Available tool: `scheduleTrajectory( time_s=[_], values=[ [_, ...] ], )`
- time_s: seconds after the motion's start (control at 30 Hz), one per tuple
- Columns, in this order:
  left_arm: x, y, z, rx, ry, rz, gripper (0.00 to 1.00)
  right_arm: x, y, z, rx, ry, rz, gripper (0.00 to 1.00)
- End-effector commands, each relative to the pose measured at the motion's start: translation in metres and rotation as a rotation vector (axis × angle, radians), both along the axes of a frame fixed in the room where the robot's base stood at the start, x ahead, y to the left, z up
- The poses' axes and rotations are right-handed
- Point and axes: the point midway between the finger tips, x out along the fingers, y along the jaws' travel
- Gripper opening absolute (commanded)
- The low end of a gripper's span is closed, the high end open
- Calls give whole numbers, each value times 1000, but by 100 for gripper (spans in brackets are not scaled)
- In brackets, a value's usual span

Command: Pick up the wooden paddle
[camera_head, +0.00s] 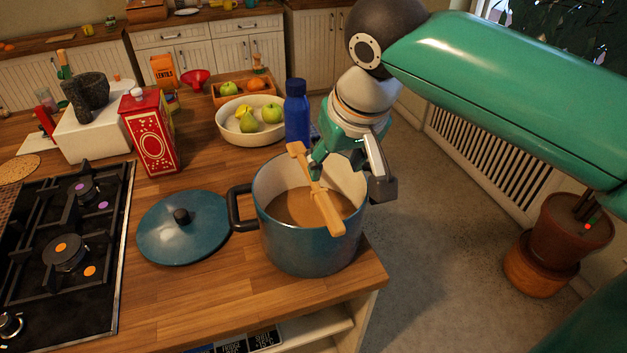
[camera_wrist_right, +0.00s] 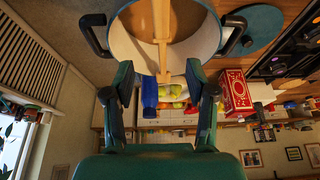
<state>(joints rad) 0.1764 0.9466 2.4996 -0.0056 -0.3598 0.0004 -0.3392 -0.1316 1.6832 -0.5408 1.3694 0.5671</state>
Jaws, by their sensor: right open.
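The wooden paddle (camera_head: 318,190) appears to lie across the open top of a blue pot (camera_head: 300,243), over brown contents (camera_head: 295,207). One end is near the pot's far rim and the other overlaps the near rim. My right gripper (camera_head: 347,178) is open just beside the far part of the paddle, above the pot's right rim. In the right wrist view the paddle (camera_wrist_right: 161,28) points down toward the gap between my right gripper's (camera_wrist_right: 160,82) spread fingers, with space on both sides. My left gripper is out of view.
The blue lid (camera_head: 182,232) lies left of the pot. A blue bottle (camera_head: 297,112) and fruit bowl (camera_head: 226,127) stand behind it. A red tin (camera_head: 150,133) and the gas hob (camera_head: 62,240) are to the left. The counter ends right of the pot.

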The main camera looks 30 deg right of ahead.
Motion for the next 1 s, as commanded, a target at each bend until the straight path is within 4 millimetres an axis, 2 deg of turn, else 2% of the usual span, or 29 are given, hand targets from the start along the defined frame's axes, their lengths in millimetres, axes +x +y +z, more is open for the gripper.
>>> scheduleTrajectory(
  time_s=[0.03,0.1,0.23,0.57,0.83,1.0],
  values=[
    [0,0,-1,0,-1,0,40,4,-1,-13,-2,7,1,56],
    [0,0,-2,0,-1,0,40,10,-2,-26,-2,7,3,56],
    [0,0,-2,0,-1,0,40,20,-2,-46,-1,4,8,56],
    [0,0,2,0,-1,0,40,30,-3,-66,0,3,10,56],
    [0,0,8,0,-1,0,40,46,-7,-99,-1,4,11,56],
    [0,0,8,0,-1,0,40,48,-7,-105,0,0,12,56]
  ],
)
